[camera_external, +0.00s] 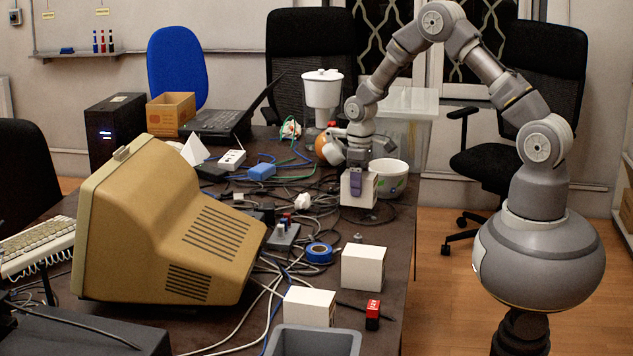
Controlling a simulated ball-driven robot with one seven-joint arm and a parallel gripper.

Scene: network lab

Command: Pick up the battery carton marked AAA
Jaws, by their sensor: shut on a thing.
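My gripper (357,183) points down, shut on a white carton (346,192) at the far right part of the table. Two similar white cartons stand nearer: one (363,267) near the right edge and one (309,307) at the front. No AAA marking can be read on any of them from here.
A small red box (373,315), a blue tape roll (319,252), a grey bin (313,341) and a big beige monitor (170,225) are nearer.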

